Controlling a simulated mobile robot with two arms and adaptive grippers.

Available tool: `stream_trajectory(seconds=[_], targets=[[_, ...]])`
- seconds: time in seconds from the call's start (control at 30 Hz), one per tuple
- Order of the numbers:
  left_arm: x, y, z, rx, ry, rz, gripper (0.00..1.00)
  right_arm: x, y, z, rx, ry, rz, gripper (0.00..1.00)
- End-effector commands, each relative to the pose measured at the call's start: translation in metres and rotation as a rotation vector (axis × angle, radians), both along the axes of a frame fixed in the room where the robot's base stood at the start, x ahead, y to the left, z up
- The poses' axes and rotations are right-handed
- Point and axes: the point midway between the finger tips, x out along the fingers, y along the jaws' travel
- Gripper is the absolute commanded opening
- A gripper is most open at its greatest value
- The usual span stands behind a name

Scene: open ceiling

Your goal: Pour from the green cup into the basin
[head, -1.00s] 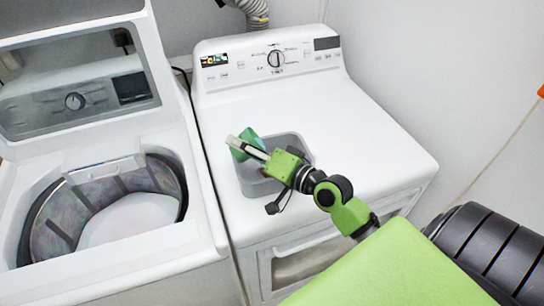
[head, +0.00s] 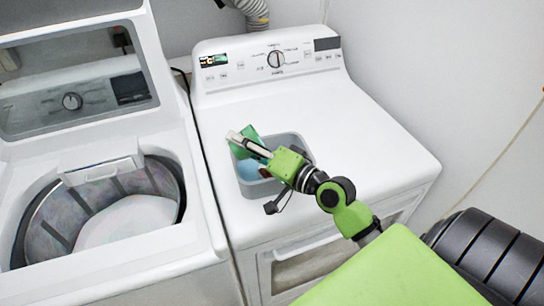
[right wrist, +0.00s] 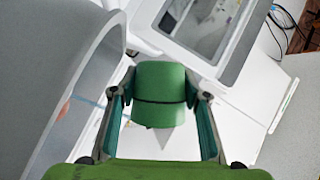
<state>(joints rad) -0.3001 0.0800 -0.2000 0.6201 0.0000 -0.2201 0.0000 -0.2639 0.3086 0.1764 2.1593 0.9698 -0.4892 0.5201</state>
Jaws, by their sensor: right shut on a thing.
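The green cup (head: 243,148) is tilted over the left part of the grey basin (head: 262,189), which sits on top of the dryer. My right gripper (head: 252,147) is shut on the cup and reaches in from the right above the basin. In the right wrist view the cup (right wrist: 160,80) sits between the two fingers of the gripper (right wrist: 160,105). A light blue patch (head: 249,170) shows inside the basin below the cup. The gripper and cup hide part of the basin's inside. My left gripper is not in view.
The white dryer (head: 365,150) has clear top surface right of the basin. Its control panel (head: 270,62) rises at the back. An open top-loading washer (head: 103,185) with raised lid stands at left. A grey hose (head: 255,12) hangs behind.

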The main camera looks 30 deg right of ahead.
Motion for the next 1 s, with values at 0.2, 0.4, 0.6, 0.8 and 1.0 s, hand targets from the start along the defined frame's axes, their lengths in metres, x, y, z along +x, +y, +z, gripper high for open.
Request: stream_trajectory(seconds=[0.2,0.4,0.6,0.8,1.0], targets=[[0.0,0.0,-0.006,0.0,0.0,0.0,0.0,0.0,0.0,0.001,0.026,-0.006,0.0,0.19],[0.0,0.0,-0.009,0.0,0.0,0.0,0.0,0.0,-0.001,0.002,0.047,-0.011,0.0,0.19],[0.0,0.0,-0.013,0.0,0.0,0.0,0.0,0.0,-0.001,0.003,0.068,-0.017,0.0,0.19],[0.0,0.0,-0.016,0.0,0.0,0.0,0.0,0.0,-0.001,0.004,0.089,-0.021,0.0,0.19],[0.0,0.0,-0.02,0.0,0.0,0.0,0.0,0.0,-0.002,0.005,0.11,-0.026,-0.001,0.19]])
